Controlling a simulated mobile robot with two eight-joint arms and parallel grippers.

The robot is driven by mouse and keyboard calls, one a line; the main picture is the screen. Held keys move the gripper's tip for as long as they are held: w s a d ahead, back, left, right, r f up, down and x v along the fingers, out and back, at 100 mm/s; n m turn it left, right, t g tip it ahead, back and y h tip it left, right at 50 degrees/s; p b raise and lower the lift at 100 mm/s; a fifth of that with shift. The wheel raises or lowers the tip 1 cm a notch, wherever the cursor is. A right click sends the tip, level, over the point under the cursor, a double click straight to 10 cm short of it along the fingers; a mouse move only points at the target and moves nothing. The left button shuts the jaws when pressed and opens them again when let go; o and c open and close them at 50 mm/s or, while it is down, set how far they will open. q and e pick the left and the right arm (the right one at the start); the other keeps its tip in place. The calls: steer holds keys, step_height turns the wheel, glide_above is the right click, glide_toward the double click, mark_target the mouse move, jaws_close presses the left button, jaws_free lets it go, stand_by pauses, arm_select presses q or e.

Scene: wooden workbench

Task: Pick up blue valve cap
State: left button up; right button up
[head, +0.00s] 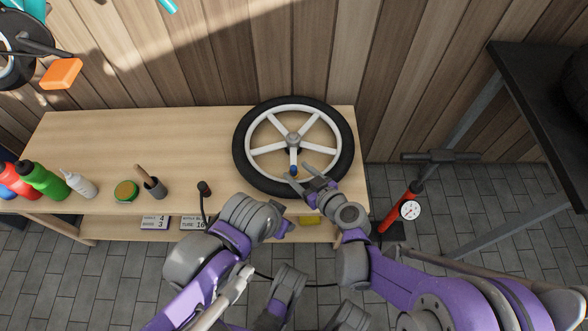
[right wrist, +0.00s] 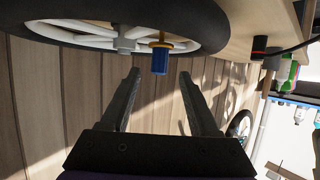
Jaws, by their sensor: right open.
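The blue valve cap (head: 293,170) sits on the valve stem of a wheel (head: 345,160) with white spokes and a black tyre, lying flat on the workbench. In the right wrist view the cap (right wrist: 160,60) shows with a brassy piece at its top, in line with the gap between my fingers. My right gripper (head: 299,173) is open, its fingertips close to the cap, one on each side in the picture; it does not appear to touch it. The right fingers (right wrist: 160,74) are empty. My left gripper (head: 285,231) is near the bench's front edge, its jaws unclear.
A red pump with a gauge (head: 409,209) stands on the floor at right. The bench's middle-left is clear.

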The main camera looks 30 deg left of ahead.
mark_target(296, 169)
steer(key=x, duration=0.3)
steer(key=shift+w+a+f+b, duration=0.15)
steer(key=shift+f+b, duration=0.05)
steer(key=shift+b, duration=0.1)
jaws_close()
